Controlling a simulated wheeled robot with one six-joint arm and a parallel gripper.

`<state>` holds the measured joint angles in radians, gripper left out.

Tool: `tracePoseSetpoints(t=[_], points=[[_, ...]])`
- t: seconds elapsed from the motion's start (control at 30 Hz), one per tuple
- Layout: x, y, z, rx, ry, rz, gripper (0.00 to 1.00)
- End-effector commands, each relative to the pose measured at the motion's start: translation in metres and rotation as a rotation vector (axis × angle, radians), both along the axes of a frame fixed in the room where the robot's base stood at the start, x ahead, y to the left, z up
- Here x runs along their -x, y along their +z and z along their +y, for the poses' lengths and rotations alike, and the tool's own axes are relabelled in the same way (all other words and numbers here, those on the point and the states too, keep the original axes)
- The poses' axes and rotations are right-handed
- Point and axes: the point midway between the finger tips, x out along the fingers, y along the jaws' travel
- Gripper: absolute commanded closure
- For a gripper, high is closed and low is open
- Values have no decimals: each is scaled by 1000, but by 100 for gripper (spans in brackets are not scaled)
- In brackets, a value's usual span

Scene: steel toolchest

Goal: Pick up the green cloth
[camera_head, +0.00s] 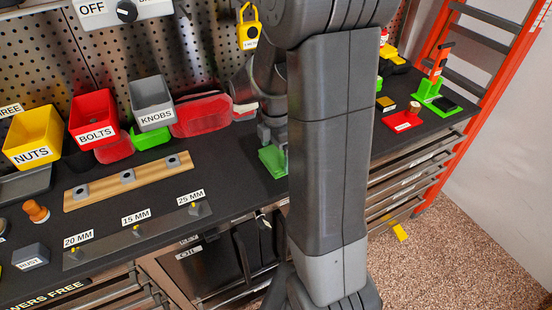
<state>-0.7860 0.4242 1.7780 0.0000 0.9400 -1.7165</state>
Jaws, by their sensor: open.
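The green cloth (270,161) lies on the dark bench top near its front edge, just left of my large grey arm link. Its right part is hidden behind that link. My gripper (273,143) points down at the cloth's far side, close above it. It is open; whether a finger touches the cloth I cannot tell. The arm link hides part of the gripper.
Left of the cloth are a wooden strip (127,183), a red folded item (200,117), and yellow NUTS (33,137), red BOLTS (93,117) and grey KNOBS (151,101) bins. Drawers lie below the bench edge. An orange ladder (490,110) stands at right.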

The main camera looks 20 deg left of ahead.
Motion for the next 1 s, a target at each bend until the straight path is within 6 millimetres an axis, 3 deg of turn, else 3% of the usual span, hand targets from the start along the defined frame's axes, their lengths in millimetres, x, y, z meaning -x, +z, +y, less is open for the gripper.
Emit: tracePoseSetpoints(t=[0.2,0.43,0.6,0.87,1.0], points=[[0,-20,0,0,0,0,0],[0,-21,0,-1,0,-1,0],[0,-21,0,-1,1,-1,32],[0,-20,0,-2,1,-1,32],[-1,-7,1,-3,1,-4,32]])
